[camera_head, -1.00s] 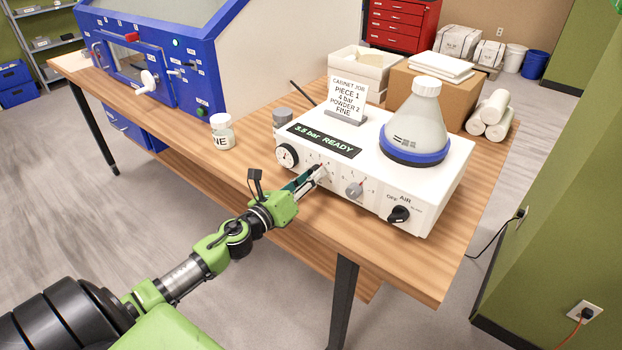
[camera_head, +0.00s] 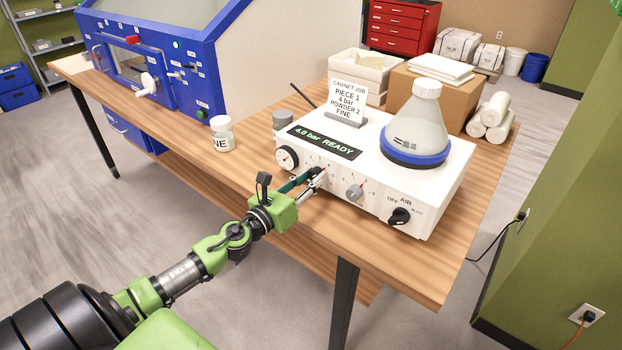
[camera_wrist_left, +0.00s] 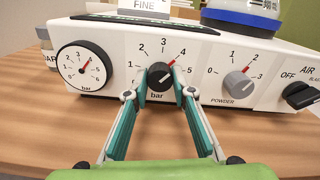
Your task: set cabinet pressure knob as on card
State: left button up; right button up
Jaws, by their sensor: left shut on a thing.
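The black pressure knob (camera_wrist_left: 159,82) on the white unit's front has a red mark pointing at the 4 of its bar scale. My left gripper (camera_head: 315,178) is shut on this knob, one finger on each side in the left wrist view (camera_wrist_left: 160,90). The display (camera_head: 324,142) reads "4.0 bar READY". The card (camera_head: 347,99) on the unit reads "CABINET JOB, PIECE 1, 4 bar, POWDER 2, FINE". The round gauge (camera_wrist_left: 84,68) has its red needle tilted to the upper right. My right gripper is out of view.
The grey powder knob (camera_wrist_left: 236,84) and black air switch (camera_wrist_left: 298,96) sit right of the pressure knob. A cone-shaped powder bottle (camera_head: 415,132) stands on the unit. A labelled jar (camera_head: 222,134) stands left on the wooden table (camera_head: 180,135), near the blue cabinet (camera_head: 205,70).

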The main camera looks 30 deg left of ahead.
pick_arm(q)
jog(key=shift+f, duration=0.1)
jog(key=o, duration=1.1)
jog(key=shift+s, duration=0.1)
jog(key=s, duration=1.2)
jog(key=shift+a, duration=0.45)
